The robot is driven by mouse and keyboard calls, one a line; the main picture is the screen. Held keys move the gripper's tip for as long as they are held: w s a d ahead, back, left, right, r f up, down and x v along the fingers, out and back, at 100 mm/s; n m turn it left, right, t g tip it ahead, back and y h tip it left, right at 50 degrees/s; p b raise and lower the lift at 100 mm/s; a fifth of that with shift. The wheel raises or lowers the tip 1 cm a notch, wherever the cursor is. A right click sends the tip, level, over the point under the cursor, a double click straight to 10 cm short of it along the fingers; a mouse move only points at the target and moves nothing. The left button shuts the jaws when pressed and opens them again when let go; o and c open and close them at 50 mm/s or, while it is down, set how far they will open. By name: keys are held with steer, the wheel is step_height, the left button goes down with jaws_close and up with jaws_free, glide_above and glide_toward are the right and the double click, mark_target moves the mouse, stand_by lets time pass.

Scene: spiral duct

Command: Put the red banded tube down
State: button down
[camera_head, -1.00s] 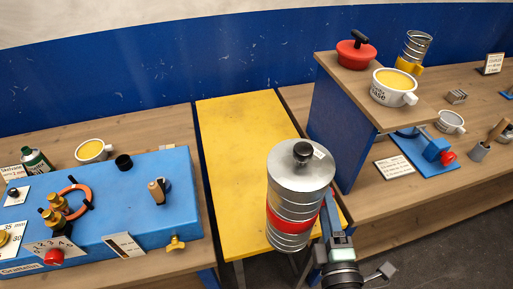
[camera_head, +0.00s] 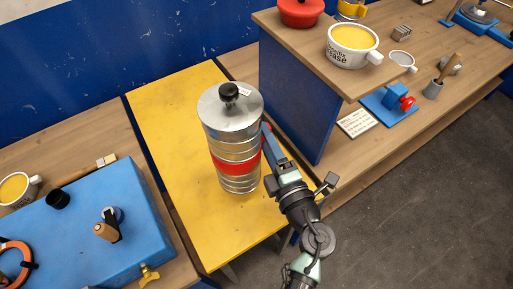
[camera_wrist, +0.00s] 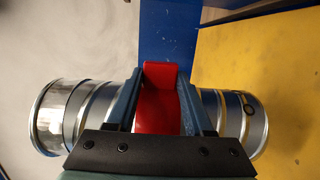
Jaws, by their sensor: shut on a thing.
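The red banded tube (camera_head: 235,145) is a silver ribbed spiral duct with a red band round its middle and a black knob on its lid. In the head view it is upright over the yellow table (camera_head: 165,110); I cannot tell whether its base touches the top. My gripper (camera_head: 268,150) comes from the right and is shut on the tube at the red band. In the wrist view the gripper (camera_wrist: 160,105) has a finger on either side of the red band (camera_wrist: 160,90), which hides part of the tube.
A blue box (camera_head: 90,230) on a wooden bench stands at the left. A raised wooden shelf (camera_head: 315,60) with a blue side panel (camera_head: 290,100) stands close at the right, holding a cup (camera_head: 352,45) and a red pot (camera_head: 300,12). Free yellow surface lies left of the tube.

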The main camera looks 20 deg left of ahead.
step_height(320, 180, down, 7)
steer(key=b, duration=0.1)
steer(key=shift+w+r, duration=0.15)
steer(key=shift+r, duration=0.05)
steer(key=shift+a+f, duration=0.1)
steer(key=shift+c, duration=1.4)
jaws_free()
steer(key=shift+f, duration=0.15)
